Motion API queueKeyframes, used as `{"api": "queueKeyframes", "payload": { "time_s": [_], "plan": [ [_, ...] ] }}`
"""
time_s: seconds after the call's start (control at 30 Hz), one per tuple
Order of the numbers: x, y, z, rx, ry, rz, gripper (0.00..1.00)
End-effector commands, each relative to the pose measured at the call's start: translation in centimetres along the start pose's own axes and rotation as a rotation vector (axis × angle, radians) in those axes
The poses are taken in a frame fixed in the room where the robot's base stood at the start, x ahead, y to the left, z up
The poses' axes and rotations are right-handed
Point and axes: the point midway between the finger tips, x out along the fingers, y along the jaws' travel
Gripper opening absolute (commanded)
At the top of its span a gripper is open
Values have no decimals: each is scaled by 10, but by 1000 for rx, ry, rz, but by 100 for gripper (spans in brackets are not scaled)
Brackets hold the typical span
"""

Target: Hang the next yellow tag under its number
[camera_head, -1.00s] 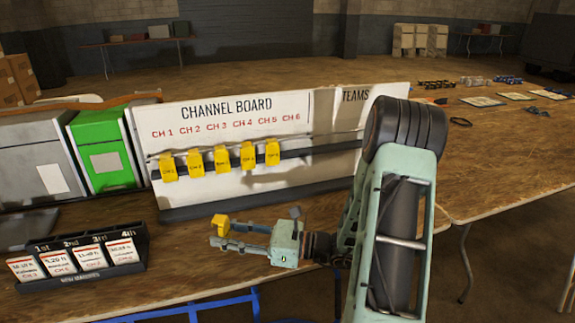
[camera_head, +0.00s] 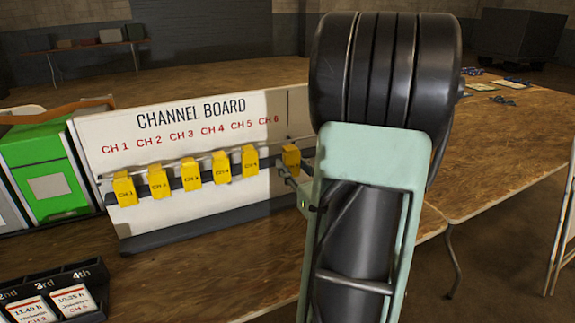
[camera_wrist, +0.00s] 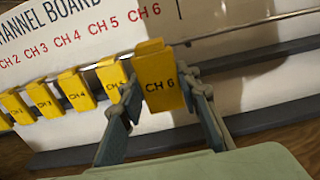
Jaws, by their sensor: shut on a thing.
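The white channel board (camera_head: 150,122) stands on the table with red labels CH 1 to CH 6 in a row. Several yellow tags hang from its rail; the leftmost tag (camera_head: 124,188) is marked CH 1 and the rightmost hung tag (camera_head: 250,160) is under CH 5. My gripper (camera_wrist: 163,92) is shut on a yellow tag marked CH 6 (camera_wrist: 158,70), which also shows in the head view (camera_head: 291,156). The held tag is upright, right of the hung tags and near the rail. I cannot tell whether it touches the rail. My arm hides the board's right part.
A green case (camera_head: 45,165) stands left of the board. A black rack of white cards (camera_head: 72,300) is at the table's front left. The wooden table (camera_head: 215,265) is bare in front of the board.

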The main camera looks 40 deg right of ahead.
Motion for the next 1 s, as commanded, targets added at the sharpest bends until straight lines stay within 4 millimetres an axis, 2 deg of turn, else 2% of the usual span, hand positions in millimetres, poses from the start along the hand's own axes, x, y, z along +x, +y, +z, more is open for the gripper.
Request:
{"api": "queueKeyframes", "payload": {
  "time_s": [1.0],
  "plan": [
    [66, 0, 1, -1, 1, 1, 9]
  ]
}}
